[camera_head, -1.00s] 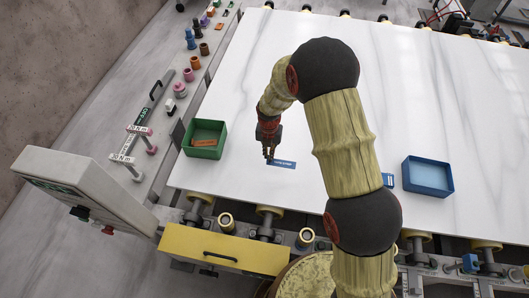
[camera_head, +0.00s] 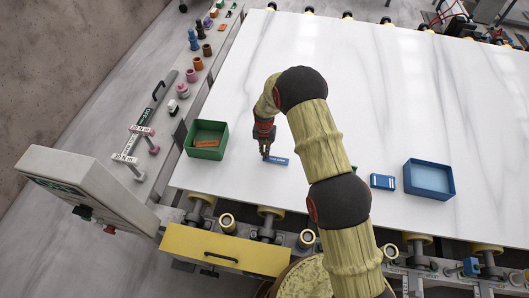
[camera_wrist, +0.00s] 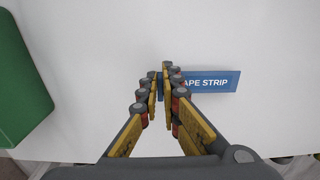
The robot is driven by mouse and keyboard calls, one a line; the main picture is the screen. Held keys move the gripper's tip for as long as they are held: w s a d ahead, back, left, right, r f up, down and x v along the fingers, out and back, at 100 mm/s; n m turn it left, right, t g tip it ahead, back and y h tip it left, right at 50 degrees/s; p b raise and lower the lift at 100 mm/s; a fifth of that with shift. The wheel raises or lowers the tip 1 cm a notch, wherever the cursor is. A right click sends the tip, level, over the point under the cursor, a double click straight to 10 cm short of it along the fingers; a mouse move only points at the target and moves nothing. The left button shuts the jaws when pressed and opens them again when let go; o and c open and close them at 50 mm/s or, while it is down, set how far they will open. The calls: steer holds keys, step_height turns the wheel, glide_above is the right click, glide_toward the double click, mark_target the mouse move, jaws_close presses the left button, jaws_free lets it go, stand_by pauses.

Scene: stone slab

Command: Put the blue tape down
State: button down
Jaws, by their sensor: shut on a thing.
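The blue tape (camera_head: 278,161) is a flat strip with white lettering. In the wrist view the blue tape (camera_wrist: 210,82) reads "APE STRIP", and its left end is hidden between the fingers. My gripper (camera_head: 266,154) is shut on that left end, and the strip sticks out to the right. In the wrist view the fingertips of my gripper (camera_wrist: 165,75) are close together around it. The tape is over the white slab (camera_head: 330,60), near its front left part. I cannot tell whether it touches the slab.
A green bin (camera_head: 222,128) with an orange item (camera_head: 205,143) stands left of my gripper. A blue tray (camera_head: 452,180) and a small blue item (camera_head: 382,181) lie to the right. Free slab surrounds the tape. A yellow drawer (camera_head: 225,250) is at the front edge.

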steer(key=shift+f, duration=0.5)
steer(key=shift+f, duration=0.15)
steer(key=c, duration=2)
jaws_free()
steer(key=shift+c, duration=0.2)
step_height(320, 180, up, 12)
steer(key=shift+r, duration=0.25)
